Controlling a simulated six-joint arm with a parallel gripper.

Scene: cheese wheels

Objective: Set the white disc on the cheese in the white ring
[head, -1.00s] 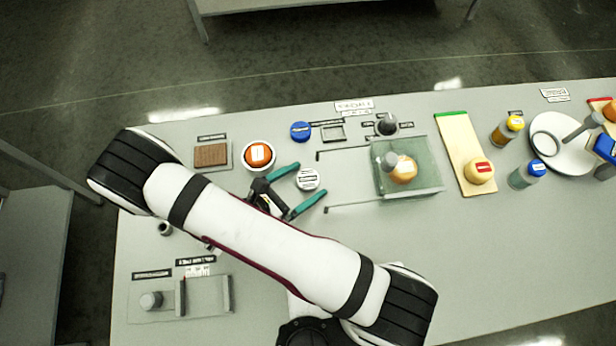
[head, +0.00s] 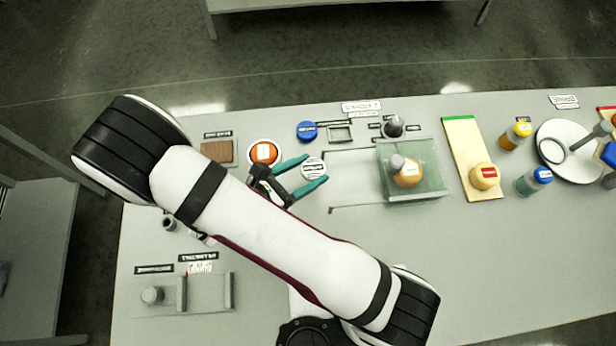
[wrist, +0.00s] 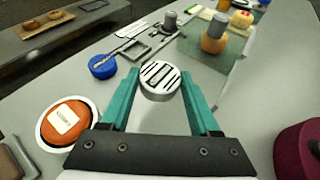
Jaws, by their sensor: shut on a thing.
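The white disc (head: 313,168) with dark stripes on its top is held between the teal fingertips of my gripper (head: 315,169). The wrist view shows the disc (wrist: 160,79) with one fingertip on each side. I cannot tell how far it is above the table. The orange cheese (head: 264,153), with a white label on top, sits inside a white ring (head: 249,156), to the left of my gripper.
A blue round piece (head: 306,131) and a square frame (head: 340,134) lie behind the gripper. To the right stand a greenish clear block (head: 427,172) with a knobbed cheese (head: 407,175), a wooden board (head: 463,145) and a white plate (head: 580,172). A brown block (head: 217,151) lies left of the ring.

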